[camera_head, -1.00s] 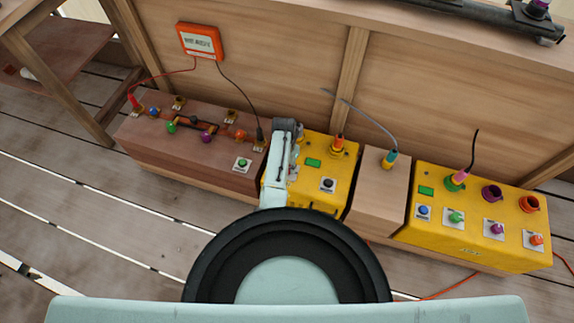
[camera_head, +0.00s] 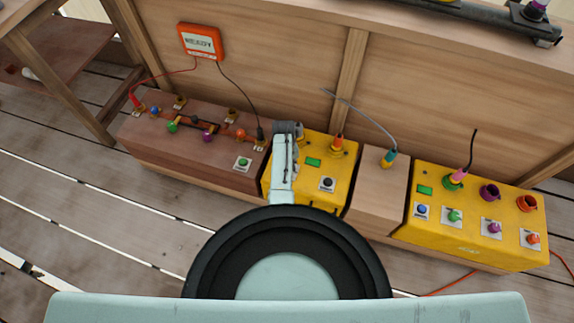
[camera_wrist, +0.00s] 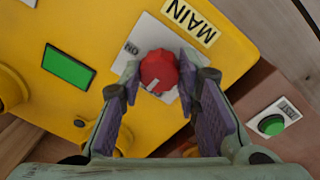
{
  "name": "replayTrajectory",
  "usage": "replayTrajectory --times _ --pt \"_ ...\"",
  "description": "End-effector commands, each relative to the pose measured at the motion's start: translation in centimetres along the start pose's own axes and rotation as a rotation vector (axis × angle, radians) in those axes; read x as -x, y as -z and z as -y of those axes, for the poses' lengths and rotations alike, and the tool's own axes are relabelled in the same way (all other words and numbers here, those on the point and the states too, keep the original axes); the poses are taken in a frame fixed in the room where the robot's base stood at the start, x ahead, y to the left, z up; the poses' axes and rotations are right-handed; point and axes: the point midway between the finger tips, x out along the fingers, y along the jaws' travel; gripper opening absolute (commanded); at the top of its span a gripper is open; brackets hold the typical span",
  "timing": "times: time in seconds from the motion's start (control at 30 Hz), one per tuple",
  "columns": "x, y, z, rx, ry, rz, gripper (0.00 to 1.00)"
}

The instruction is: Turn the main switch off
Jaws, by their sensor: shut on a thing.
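The main switch is a red round knob (camera_wrist: 158,72) on a white plate on the yellow box (camera_wrist: 225,60), beside a label reading MAIN (camera_wrist: 190,22), upside down in the wrist view. An ON mark (camera_wrist: 131,48) shows beside the knob. A small pale line on the knob points to its lower left. My gripper (camera_wrist: 158,80) is shut on the knob, one fingertip on each side. In the head view my gripper (camera_head: 287,130) is over the left end of the yellow box (camera_head: 335,185) and hides the knob.
A brown box (camera_head: 190,165) with wired terminals and a green TEST button (camera_wrist: 271,125) adjoins on the left. A plain wooden block (camera_head: 378,190) and a second yellow box (camera_head: 470,245) with knobs stand to the right. An orange meter (camera_head: 201,42) hangs behind.

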Motion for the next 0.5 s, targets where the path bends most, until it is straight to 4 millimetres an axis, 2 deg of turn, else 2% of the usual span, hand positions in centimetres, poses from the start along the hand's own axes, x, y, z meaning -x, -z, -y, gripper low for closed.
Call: replayTrajectory --times 0.5 --pt "0.01 -0.02 -0.01 0.083 0.000 -0.003 0.02"
